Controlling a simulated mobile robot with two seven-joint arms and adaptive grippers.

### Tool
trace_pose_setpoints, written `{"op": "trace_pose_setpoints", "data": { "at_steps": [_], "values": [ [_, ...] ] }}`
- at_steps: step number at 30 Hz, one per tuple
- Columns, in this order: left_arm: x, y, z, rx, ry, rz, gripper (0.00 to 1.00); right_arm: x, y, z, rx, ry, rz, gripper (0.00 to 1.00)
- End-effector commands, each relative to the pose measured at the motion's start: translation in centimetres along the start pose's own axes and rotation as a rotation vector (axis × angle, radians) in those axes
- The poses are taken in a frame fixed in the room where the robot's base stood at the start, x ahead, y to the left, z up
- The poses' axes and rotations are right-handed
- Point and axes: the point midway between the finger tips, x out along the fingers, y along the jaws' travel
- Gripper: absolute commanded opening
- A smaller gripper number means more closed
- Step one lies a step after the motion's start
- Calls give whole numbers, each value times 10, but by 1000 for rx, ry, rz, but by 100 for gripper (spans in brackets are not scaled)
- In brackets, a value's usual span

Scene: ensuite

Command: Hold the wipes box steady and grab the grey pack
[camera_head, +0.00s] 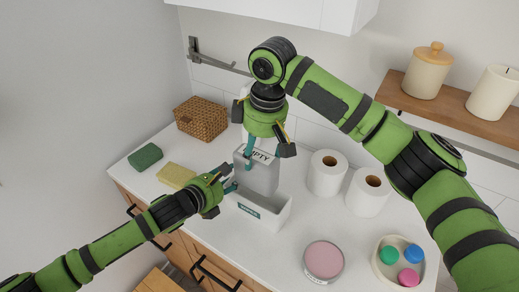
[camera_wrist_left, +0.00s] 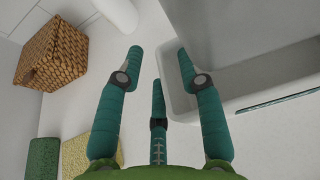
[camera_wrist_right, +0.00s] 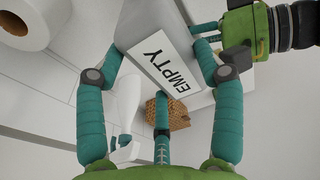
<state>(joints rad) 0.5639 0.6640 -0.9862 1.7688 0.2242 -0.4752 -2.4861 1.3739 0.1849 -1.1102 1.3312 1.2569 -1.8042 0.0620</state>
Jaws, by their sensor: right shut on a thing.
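The white wipes box (camera_head: 271,222) stands on the counter with a dark label on its front. The grey pack (camera_head: 262,180), with a white "EMPTY" label, stands upright at the box's opening, its lower end hidden by the front wall. My right gripper (camera_head: 264,152) comes from above and is shut on the grey pack, also seen in the right wrist view (camera_wrist_right: 139,34). My left gripper (camera_head: 229,179) is at the box's left end, fingers apart. In the left wrist view, one fingertip overlaps the box wall (camera_wrist_left: 210,88); I cannot tell if it touches.
A wicker basket (camera_head: 201,118), green sponge (camera_head: 145,156) and yellow sponge (camera_head: 176,174) lie left. Two paper rolls (camera_head: 326,173) (camera_head: 368,191), a pink round tin (camera_head: 323,261) and a tray (camera_head: 378,266) of coloured items stand right. A shelf (camera_head: 448,112) holds jars.

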Motion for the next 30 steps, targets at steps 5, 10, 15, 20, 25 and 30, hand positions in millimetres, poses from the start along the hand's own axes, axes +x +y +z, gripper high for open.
{"op": "trace_pose_setpoints", "data": {
  "at_steps": [5, 10, 15, 20, 25, 30],
  "values": [
    [-1, 0, 0, 0, 0, 0, 37, 0, 0, 0, 0, 0, 0, 41],
    [-17, 1, 0, 1, 0, 0, 37, 0, 0, 0, 0, 0, 0, 41],
    [-51, 1, -1, 3, 2, 1, 37, 0, 0, 0, 0, 0, 0, 41],
    [-85, 1, -2, 2, 4, 1, 37, 0, 0, 0, 0, 0, 0, 41],
    [-109, 1, -1, 1, 2, 1, 37, 0, 0, 0, 0, 0, 0, 40],
    [-119, 0, 0, 1, 1, 0, 37, 0, 0, 0, 0, 0, 0, 40]
  ]
}}
